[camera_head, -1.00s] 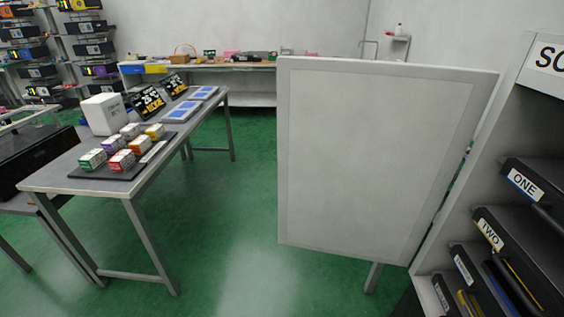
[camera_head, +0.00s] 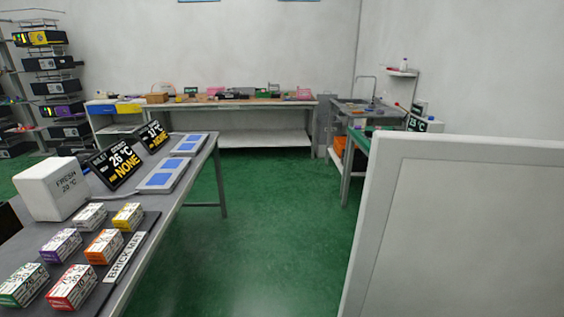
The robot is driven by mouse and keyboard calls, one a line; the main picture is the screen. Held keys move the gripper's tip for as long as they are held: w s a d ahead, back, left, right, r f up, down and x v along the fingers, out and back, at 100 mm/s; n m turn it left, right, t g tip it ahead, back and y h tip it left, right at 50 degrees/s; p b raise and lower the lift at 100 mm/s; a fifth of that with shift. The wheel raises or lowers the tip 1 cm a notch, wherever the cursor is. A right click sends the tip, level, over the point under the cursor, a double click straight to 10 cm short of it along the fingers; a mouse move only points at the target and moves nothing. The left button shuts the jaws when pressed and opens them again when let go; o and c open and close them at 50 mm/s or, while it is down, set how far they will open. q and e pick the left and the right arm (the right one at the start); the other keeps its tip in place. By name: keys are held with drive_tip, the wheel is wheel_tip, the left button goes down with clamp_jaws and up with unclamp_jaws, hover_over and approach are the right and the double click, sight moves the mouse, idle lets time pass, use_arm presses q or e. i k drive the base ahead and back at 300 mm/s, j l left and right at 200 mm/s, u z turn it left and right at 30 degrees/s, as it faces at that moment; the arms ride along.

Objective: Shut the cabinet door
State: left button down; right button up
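The cabinet door (camera_head: 460,235) is a large flat white-grey panel with a raised frame border. It stands open at the lower right of the head view, and its right and lower parts run out of the picture. The cabinet body it belongs to is out of view now. No handle shows on the visible face. Neither of my grippers is in view.
A grey table (camera_head: 185,200) with colored boxes, a white cube (camera_head: 52,188) and black signs (camera_head: 115,162) stands at the left. A long bench (camera_head: 230,105) lines the back wall, with a sink counter (camera_head: 360,115) at back right. Green floor (camera_head: 265,230) between is clear.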

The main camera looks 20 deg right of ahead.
sight(449, 224)
drive_tip(key=i+z, duration=0.25)
drive_tip(key=z, duration=0.15)
drive_tip(key=i+z, duration=0.2)
drive_tip(key=z, duration=0.2)
drive_tip(key=i+j+z, duration=0.2)
drive_tip(key=z, duration=0.25)
drive_tip(key=i+j+z, duration=0.2)
drive_tip(key=z, duration=0.2)
drive_tip(key=i+j+z, duration=0.1)
drive_tip(key=z, duration=0.35)
drive_tip(key=i+j+z, duration=0.15)
drive_tip(key=z, duration=0.25)
drive_tip(key=i+j+z, duration=0.25)
drive_tip(key=z, duration=0.2)
drive_tip(key=i+j+z, duration=0.1)
drive_tip(key=j+z, duration=0.15)
drive_tip(key=z, duration=0.2)
drive_tip(key=i+j+z, duration=0.1)
drive_tip(key=j+z, duration=0.2)
drive_tip(key=z, duration=0.15)
drive_tip(key=j+z, duration=0.6)
drive_tip(key=z, duration=0.25)
